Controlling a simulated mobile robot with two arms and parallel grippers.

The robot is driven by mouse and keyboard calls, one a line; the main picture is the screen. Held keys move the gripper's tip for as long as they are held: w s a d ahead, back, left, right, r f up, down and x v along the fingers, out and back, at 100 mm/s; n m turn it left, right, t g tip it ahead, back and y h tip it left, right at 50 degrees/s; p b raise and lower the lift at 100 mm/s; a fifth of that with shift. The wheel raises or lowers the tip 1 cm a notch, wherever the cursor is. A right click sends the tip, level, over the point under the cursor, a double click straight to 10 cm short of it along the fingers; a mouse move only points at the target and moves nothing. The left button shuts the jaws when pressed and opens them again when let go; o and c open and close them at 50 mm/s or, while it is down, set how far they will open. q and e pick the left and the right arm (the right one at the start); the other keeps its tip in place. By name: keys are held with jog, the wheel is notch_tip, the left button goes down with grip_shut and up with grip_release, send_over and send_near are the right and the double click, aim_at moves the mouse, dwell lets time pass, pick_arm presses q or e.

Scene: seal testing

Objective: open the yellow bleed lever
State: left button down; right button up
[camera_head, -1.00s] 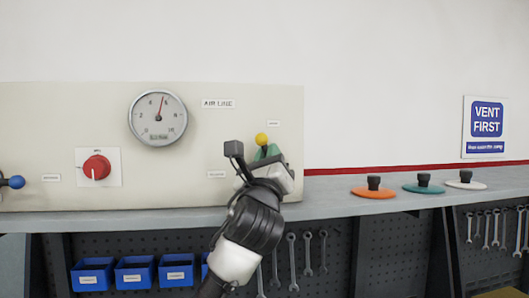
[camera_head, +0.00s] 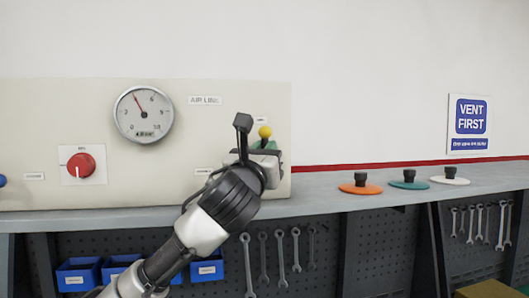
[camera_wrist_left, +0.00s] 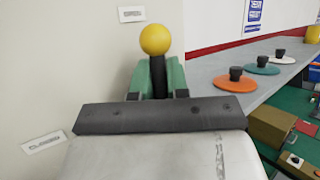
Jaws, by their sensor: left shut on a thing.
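The yellow ball knob of the bleed lever (camera_head: 265,132) sits near the right end of the cream panel (camera_head: 60,110). In the left wrist view the yellow knob (camera_wrist_left: 155,40) tops a black stem that points up, toward the label marked OPEN (camera_wrist_left: 131,14). A CLOSED label (camera_wrist_left: 43,143) is at the lower left. My left gripper (camera_head: 266,147) is shut on the lever, its green fingers on either side of the stem below the knob. The lever's base is hidden behind the gripper. My right gripper is not in view.
A round gauge (camera_head: 143,114) and a red knob (camera_head: 80,166) are on the panel. Orange (camera_head: 360,189), teal (camera_head: 409,185) and white (camera_head: 450,181) discs with black knobs lie on the grey bench (camera_head: 320,193). Blue bins (camera_head: 78,276) and wrenches (camera_head: 279,254) are below.

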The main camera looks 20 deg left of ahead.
pick_arm(q)
jog(key=shift+w+d+f, duration=0.1)
jog(key=shift+f, duration=0.15)
jog(key=c, duration=1.1)
grip_release()
jog(key=shift+r, duration=0.1)
jog(key=shift+c, duration=0.2)
jog(key=b+v, duration=0.5)
jog(key=v, duration=0.6)
jog(key=shift+b, duration=0.3)
